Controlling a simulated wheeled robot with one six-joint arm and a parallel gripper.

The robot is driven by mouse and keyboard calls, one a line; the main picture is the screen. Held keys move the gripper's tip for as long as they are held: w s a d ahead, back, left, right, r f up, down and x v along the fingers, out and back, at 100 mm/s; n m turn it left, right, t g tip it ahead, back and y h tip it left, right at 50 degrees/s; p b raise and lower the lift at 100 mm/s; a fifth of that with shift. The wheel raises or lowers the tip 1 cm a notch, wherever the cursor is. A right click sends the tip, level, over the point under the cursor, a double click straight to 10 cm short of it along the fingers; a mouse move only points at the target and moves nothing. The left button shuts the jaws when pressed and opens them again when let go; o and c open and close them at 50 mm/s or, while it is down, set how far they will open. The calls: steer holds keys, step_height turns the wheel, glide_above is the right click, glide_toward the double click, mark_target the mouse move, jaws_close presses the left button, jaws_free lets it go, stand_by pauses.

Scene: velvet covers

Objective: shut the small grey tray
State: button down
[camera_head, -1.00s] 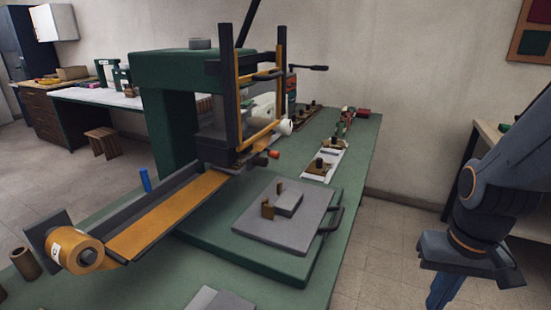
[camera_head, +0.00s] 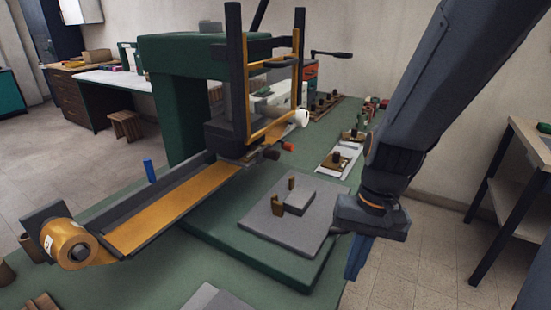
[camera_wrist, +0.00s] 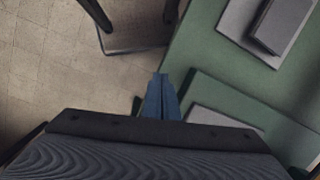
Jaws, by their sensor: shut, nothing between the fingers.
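A flat grey tray-like plate (camera_head: 262,226) lies on a thick green slab (camera_head: 225,243) on the bench; a small grey block and two brass pieces stand on it. Its right edge, where a dark handle showed earlier, is partly behind my arm. My gripper (camera_head: 357,258) is shut and empty, pointing down just right of the plate and slab. In the wrist view my blue fingertips (camera_wrist: 160,82) are together beside the green slab's edge; a piece of grey plate (camera_wrist: 213,115) shows to their right. I cannot tell whether they touch anything.
Another grey plate (camera_head: 212,299) lies at the bench's near edge. A green press (camera_head: 172,95) with an orange strip chute (camera_head: 165,214) and roll (camera_head: 66,243) stands left. A dark-legged table (camera_head: 520,165) stands right, with open floor (camera_head: 428,240) between.

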steer(key=a+m+y, duration=0.1)
steer(key=m, duration=0.1)
steer(key=a+m+g+y, duration=0.1)
steer(key=m+y, duration=0.1)
steer(key=a+m+y, duration=0.1)
steer(key=shift+s+a+m+y, duration=0.3)
steer(key=shift+s+a+m, duration=0.05)
steer(key=shift+a+m, duration=0.05)
steer(key=w+a+r+m+y, duration=0.1)
steer(key=m, duration=0.1)
steer(key=w+a+r+m+t+y, duration=0.1)
steer(key=w+m+y, duration=0.1)
steer(key=w+a+r+m+y, duration=0.1)
steer(key=w+m+y, duration=0.1)
steer(key=shift+w+r+t, duration=0.15)
steer(key=shift+w+t, duration=0.05)
steer(key=shift+t, duration=0.2)
steer(key=w+d+r+m+t+y, duration=0.25)
steer(key=w+r+m+t, duration=0.2)
steer(key=w, duration=0.35)
steer(key=m+t+y, duration=0.1)
steer(key=m+t, duration=0.4)
steer(key=t, duration=0.1)
glide_toward(278, 156)
steer(key=p+x, duration=0.2)
steer(key=x, duration=0.4)
steer(key=shift+w+a, duration=0.1)
steer(key=shift+a, duration=0.1)
